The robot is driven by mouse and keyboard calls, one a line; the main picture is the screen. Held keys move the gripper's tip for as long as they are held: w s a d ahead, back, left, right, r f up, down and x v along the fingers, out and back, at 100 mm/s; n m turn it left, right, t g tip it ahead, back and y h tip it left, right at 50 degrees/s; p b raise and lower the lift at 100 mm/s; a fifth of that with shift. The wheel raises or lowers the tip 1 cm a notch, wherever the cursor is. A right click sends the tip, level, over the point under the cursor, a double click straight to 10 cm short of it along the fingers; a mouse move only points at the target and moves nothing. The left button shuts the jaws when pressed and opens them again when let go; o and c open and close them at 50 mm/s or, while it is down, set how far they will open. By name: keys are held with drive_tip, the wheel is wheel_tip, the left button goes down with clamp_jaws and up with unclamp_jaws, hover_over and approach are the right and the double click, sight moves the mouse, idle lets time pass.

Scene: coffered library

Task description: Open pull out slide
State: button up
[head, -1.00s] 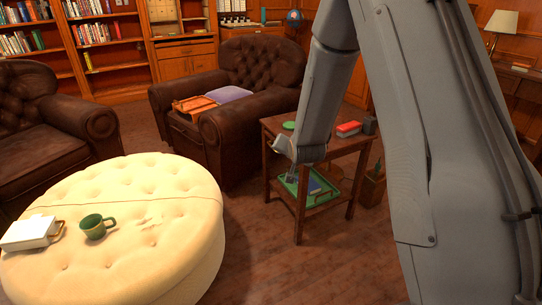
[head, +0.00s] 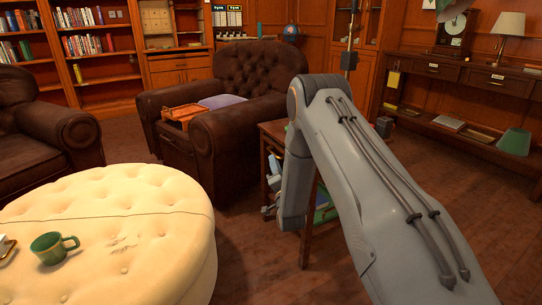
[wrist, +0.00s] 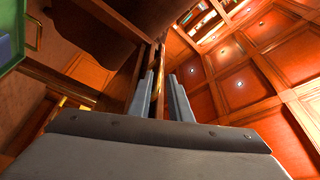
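The wooden side table (head: 306,243) stands beside the armchair, largely hidden behind my arm in the head view. My gripper (head: 267,210) is low at the table's left side. In the wrist view, my gripper (wrist: 164,95) has two grey fingers apart with a gap between them. A narrow wooden upright (wrist: 158,92) shows in line with that gap; I cannot tell whether it is between the fingers or beyond them. A dark wooden board (wrist: 100,38) lies left of the fingers. I cannot make out a pull-out slide for certain.
A green tray (wrist: 38,32) edges the wrist view's upper left. The brown armchair (head: 250,75) is behind the table. The cream ottoman (head: 150,215) with a green mug (head: 52,247) is at left. Floor (head: 250,250) is clear between ottoman and table.

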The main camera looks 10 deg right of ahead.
sight(274, 153)
drive_tip(key=x, duration=0.1)
drive_tip(key=b+x, duration=0.1)
drive_tip(key=x, duration=0.3)
drive_tip(key=shift+w+d, duration=0.1)
drive_tip(key=shift+d, duration=0.2)
drive_tip(key=shift+w+r+b, duration=0.2)
drive_tip(key=shift+w+b, duration=0.15)
drive_tip(key=shift+w, duration=0.35)
drive_tip(key=shift+a, duration=0.1)
clamp_jaws()
